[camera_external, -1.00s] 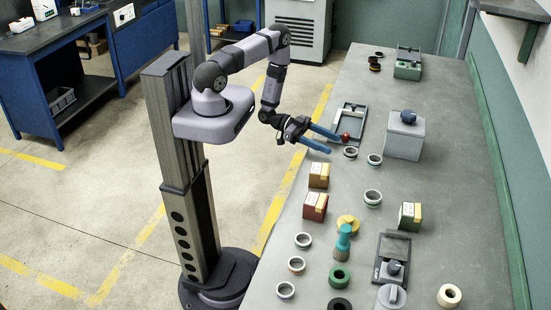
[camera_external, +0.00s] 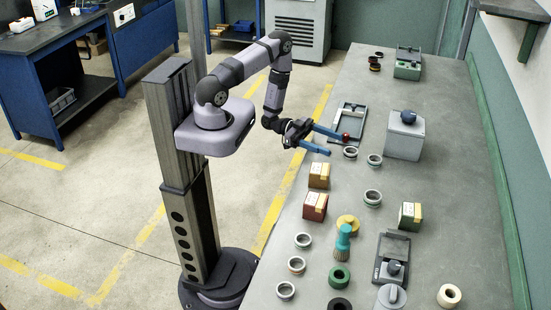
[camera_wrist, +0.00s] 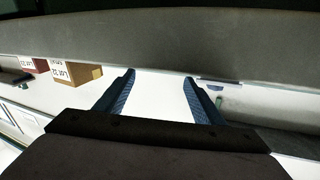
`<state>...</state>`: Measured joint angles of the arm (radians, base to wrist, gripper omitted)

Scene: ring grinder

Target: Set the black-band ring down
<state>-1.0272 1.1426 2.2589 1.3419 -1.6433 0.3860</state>
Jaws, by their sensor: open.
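My gripper (camera_external: 336,144) is open and empty, with its two blue fingers apart above the left edge of the bench. A grey ring (camera_external: 350,152) stands on the bench just right of the nearer fingertip, apart from it as far as I can tell. Its band looks dark, so it may be the black-band ring, but it is small. In the wrist view my open fingers (camera_wrist: 159,77) have no ring between them; only a pale surface shows there.
Another ring (camera_external: 375,160) stands to the right. A grey tray (camera_external: 339,122) with a red knob (camera_external: 346,137) lies beyond the fingers. A grey block (camera_external: 404,140) stands right of it. An orange box (camera_external: 319,176) and a red box (camera_external: 315,207) stand nearer. Several rings are in front.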

